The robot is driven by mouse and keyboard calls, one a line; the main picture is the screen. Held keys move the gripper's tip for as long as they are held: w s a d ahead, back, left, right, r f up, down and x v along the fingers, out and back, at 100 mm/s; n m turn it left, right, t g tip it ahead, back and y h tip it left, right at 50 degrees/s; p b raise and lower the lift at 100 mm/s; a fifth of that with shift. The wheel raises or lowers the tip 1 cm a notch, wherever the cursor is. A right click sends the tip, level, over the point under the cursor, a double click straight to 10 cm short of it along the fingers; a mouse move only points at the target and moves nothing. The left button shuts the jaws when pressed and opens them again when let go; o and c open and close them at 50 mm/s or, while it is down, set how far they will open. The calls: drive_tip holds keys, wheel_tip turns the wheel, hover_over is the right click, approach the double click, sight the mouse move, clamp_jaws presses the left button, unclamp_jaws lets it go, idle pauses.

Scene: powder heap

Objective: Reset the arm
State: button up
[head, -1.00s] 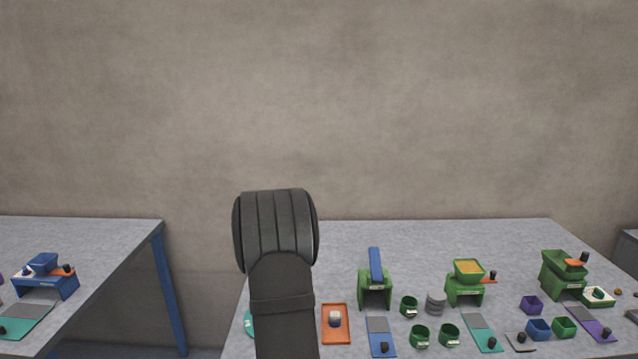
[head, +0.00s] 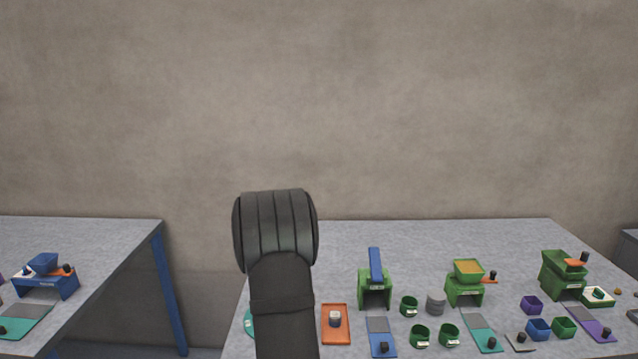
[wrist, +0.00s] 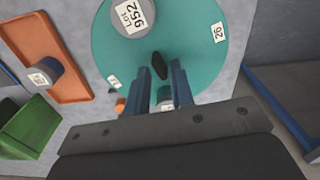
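My gripper (wrist: 161,72) shows in the wrist view with its two dark blue fingers apart and a gap between them. It hangs over a turquoise round plate (wrist: 205,60). A small black piece (wrist: 158,66) on the plate appears between the fingertips; I see no contact. Another labelled cylinder (wrist: 166,95) shows partly between the fingers. In the head view my arm hides the gripper and most of the turquoise plate (head: 248,323).
An orange tray (head: 346,311) with a labelled container (head: 335,320) lies beside the plate. The table's back strip is bare. Another table (head: 100,235) stands left, across a gap.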

drive_tip(key=m, duration=0.4)
drive_tip(key=shift+m, duration=2.6)
drive_tip(key=shift+r, duration=0.1)
wheel_tip(320, 180, up, 7)
drive_tip(key=n, duration=0.6)
drive_tip(key=shift+r, duration=0.1)
drive_tip(key=shift+n, duration=0.9)
drive_tip(key=shift+f, duration=3.7)
